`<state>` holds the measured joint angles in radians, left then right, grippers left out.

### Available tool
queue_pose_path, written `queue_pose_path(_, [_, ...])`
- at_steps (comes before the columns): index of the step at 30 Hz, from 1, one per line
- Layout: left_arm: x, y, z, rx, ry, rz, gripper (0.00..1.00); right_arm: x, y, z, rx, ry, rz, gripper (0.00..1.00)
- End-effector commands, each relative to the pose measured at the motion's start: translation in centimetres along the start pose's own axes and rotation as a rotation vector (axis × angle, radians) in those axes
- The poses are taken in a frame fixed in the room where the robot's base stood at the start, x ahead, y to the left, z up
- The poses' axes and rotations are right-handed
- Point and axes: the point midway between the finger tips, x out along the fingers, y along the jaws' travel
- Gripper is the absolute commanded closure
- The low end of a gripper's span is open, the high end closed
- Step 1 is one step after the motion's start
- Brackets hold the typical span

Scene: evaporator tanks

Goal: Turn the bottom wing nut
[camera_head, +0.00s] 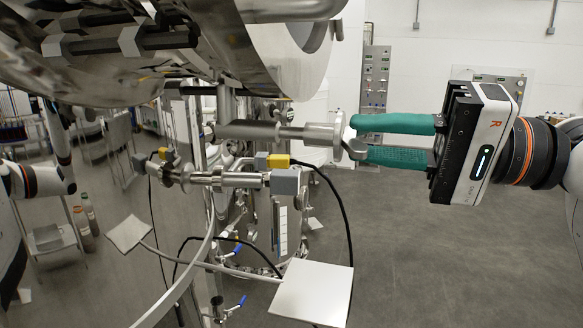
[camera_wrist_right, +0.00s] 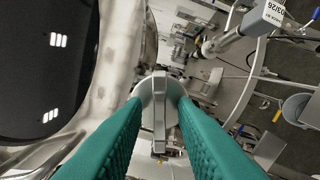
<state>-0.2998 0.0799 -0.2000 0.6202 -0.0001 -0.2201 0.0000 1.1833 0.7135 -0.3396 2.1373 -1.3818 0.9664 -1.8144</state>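The metal wing nut (camera_head: 355,149) sits at the right end of a horizontal steel pipe fitting under the big tank. In the right wrist view it is an upright metal bar (camera_wrist_right: 160,115) in front of a round disc. My right gripper (camera_head: 353,139) reaches in from the right with two green fingers, one above the other. In the wrist view the fingers are apart, one on each side of the nut, with a gap on both sides at the tips. The finger tips overlap the nut's outer end in the head view.
The polished tank (camera_head: 270,60) hangs close above the fitting and mirrors parts of my arm. A second pipe (camera_head: 225,179) with a grey-yellow sensor box (camera_head: 278,161), black cables and a white plate (camera_head: 312,291) lie below. The floor at the right is clear.

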Motion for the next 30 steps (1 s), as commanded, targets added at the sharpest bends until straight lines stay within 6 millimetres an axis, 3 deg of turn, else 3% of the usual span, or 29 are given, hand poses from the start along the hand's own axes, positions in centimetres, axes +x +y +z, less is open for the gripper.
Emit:
queue_pose_path(1, [0.0,0.0,0.0,0.0,0.0,0.0,1.0,0.0,0.0,0.0,0.0,0.0,0.0,0.78])
queue_pose_path(5, [0.0,0.0,0.0,0.0,0.0,0.0,1.0,0.0,0.0,0.0,0.0,0.0,0.0,0.99])
queue_pose_path(6, [0.0,0.0,0.0,0.0,0.0,0.0,1.0,0.0,0.0,0.0,0.0,0.0,0.0,1.0])
queue_pose_path(11, [0.3,0.0,0.0,0.0,0.0,0.0,1.0,0.0,-0.1,0.0,-0.011,0.0,0.0,1.0])
queue_pose_path(18, [2.2,0.0,-0.2,0.0,0.0,0.0,1.0,0.0,-0.2,-0.1,-0.158,-0.001,0.002,1.0])
queue_pose_path(30, [2.4,0.0,-0.2,0.0,0.0,0.0,1.0,0.0,-0.1,0.0,-0.201,0.0,0.0,1.0])
